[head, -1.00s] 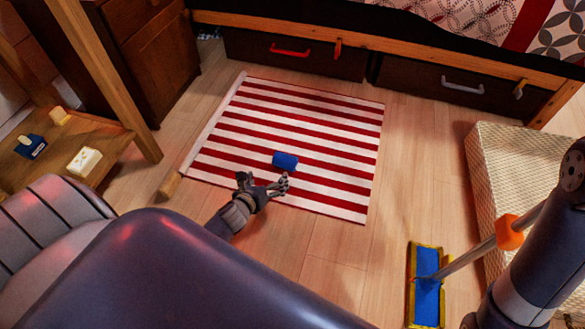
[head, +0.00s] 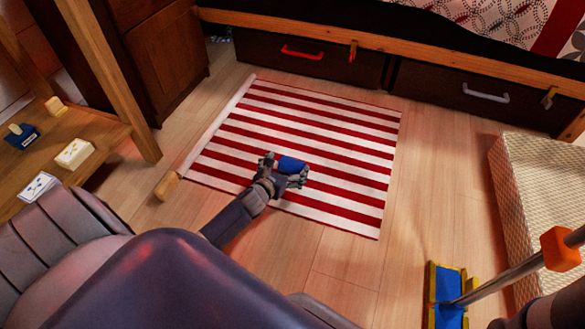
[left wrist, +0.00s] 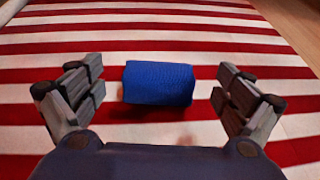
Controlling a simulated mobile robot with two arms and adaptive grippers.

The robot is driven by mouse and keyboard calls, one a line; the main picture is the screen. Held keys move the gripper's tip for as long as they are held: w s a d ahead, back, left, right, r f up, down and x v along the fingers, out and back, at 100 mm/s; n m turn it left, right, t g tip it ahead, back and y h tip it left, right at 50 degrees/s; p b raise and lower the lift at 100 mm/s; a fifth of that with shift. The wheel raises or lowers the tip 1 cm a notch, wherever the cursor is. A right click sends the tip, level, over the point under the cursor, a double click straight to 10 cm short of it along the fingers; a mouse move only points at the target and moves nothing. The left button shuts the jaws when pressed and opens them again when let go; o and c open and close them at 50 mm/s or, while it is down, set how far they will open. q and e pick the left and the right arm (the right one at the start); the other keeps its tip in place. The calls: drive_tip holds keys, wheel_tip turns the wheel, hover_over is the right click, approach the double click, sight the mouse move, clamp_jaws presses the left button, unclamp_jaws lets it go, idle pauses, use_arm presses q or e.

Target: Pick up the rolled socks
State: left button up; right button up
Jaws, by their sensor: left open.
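The rolled socks are a blue roll (head: 291,165) lying on the red and white striped rug (head: 330,139). In the left wrist view the blue roll (left wrist: 158,83) lies between the two fingers, with a gap to each side. My left gripper (head: 284,172) is open at the roll, its fingers on either side of it; the left wrist view shows the open gripper (left wrist: 157,92) too. The gripper hides the near part of the roll in the head view. My right gripper is not in view.
A blue and yellow mop head (head: 448,297) with a pole lies at lower right, near a woven box (head: 535,180). Bed drawers (head: 300,58) stand behind the rug. A wooden table (head: 95,143) with small items is at left. The rug around the roll is clear.

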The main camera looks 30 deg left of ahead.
sight(290, 165)
use_arm(q)
drive_tip(key=b+x, duration=0.2)
drive_tip(key=x, duration=0.1)
drive_tip(key=shift+f+b, duration=0.4)
drive_tip(key=shift+w+a, duration=0.1)
drive_tip(key=shift+w, duration=0.45)
drive_tip(key=c, duration=1.1)
